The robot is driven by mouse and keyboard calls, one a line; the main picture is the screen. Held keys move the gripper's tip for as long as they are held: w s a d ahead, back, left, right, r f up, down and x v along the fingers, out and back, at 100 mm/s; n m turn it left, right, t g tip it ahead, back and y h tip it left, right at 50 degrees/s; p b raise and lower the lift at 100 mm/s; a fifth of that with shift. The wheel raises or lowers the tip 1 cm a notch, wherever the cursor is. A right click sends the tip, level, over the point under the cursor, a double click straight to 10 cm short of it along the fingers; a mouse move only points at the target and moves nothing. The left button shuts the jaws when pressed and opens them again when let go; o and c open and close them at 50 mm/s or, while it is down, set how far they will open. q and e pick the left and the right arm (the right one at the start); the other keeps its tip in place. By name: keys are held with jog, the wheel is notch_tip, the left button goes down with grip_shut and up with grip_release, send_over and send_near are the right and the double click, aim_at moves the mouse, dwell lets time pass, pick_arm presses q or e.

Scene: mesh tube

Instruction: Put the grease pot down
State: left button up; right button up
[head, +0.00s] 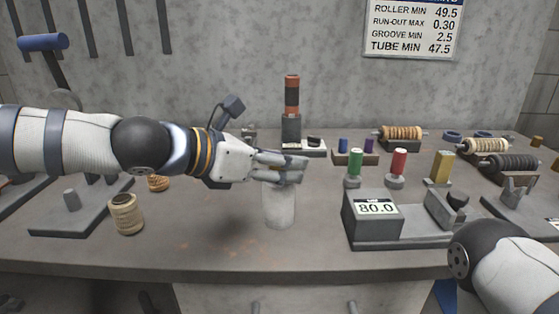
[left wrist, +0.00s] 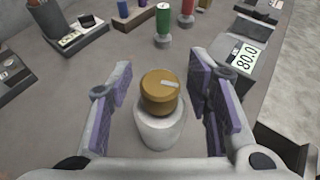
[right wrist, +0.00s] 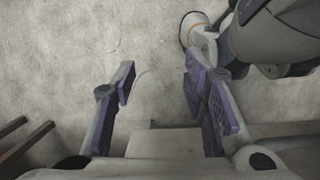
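The grease pot appears to be the pale, whitish pot (head: 279,210) standing upright on the bench, below my left gripper in the head view. In the left wrist view its brown-gold lid (left wrist: 160,92) with a small light mark and its white body (left wrist: 160,131) show between the fingers. My left gripper (left wrist: 160,82) is open around the pot, with a visible gap on both sides of the lid. In the head view my left gripper (head: 290,168) hides the lid. My right gripper (right wrist: 158,88) is open and empty over bare floor in the right wrist view.
A grey gauge block reading 80.0 (head: 373,220) stands right of the pot. A green roller (head: 355,165) and a red one (head: 398,165) stand behind it. The bench front (head: 230,255) is clear.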

pick_arm(q)
jog(key=shift+r, duration=0.1)
jog(key=p+v, duration=0.2)
jog(key=v, duration=1)
jog(key=shift+p, duration=0.35)
pick_arm(e)
jog(key=shift+t, duration=0.8)
jog(key=w+r, duration=0.3)
jog(key=shift+w+r, duration=0.25)
jog(key=shift+w, duration=0.1)
jog(key=shift+a, duration=0.1)
